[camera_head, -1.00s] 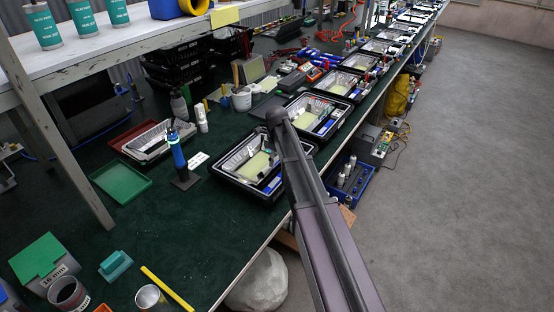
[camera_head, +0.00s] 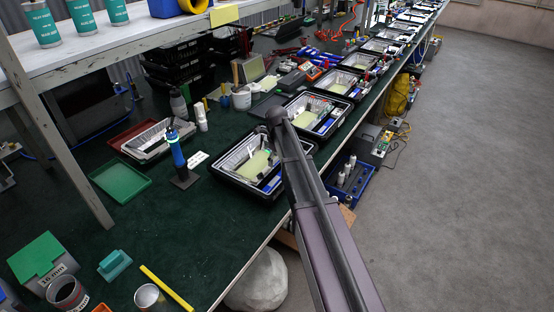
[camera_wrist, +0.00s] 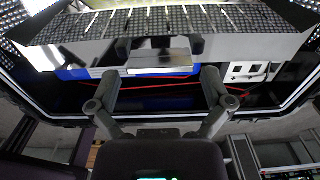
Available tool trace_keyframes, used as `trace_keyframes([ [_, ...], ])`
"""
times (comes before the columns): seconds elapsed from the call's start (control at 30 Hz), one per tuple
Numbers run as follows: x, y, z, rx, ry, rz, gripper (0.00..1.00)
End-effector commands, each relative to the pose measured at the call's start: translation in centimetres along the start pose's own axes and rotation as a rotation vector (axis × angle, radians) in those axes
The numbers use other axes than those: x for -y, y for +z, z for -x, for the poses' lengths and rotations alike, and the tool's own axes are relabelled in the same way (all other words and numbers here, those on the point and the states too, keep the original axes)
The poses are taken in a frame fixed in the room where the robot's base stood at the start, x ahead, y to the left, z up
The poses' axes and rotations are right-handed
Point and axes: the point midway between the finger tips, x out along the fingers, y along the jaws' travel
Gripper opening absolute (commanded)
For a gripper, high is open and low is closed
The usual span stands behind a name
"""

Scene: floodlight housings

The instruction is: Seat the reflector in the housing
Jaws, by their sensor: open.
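The nearest black housing (camera_head: 238,184) stands on the green bench in the head view. A silver reflector (camera_head: 236,157) shows inside its rim, with a pale yellow-green patch in the middle. In the wrist view the reflector (camera_wrist: 70,55) spans the top, with a dimpled inner face and a smooth outer wall. The housing's rim (camera_wrist: 40,118) runs below it. My gripper (camera_wrist: 154,47) is open, with its dark fingertips on either side of a small silver tab (camera_wrist: 160,62) at the reflector's wall. Finger contact with the tab cannot be told. My arm hides the gripper in the head view.
A blue part and red wire (camera_wrist: 150,88) lie in the housing beside the reflector. Left of it stand a blue lamp-like tool (camera_head: 177,152) and a red tray (camera_head: 117,138) with another silver part. More housings (camera_head: 322,128) line the bench's right edge.

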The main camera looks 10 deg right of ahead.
Motion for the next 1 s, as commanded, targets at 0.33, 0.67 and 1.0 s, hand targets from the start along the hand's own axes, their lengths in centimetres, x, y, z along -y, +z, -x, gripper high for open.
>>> trace_keyframes([
  [0.33, 0.0, 0.0, 1.9, 0.0, 0.0, 0.0, 1.0],
  [0.67, 0.0, 0.0, 4.6, 0.0, 0.0, 0.0, 1.0],
  [1.0, 0.0, 0.0, 7.2, 0.0, 0.0, 0.0, 1.0],
])
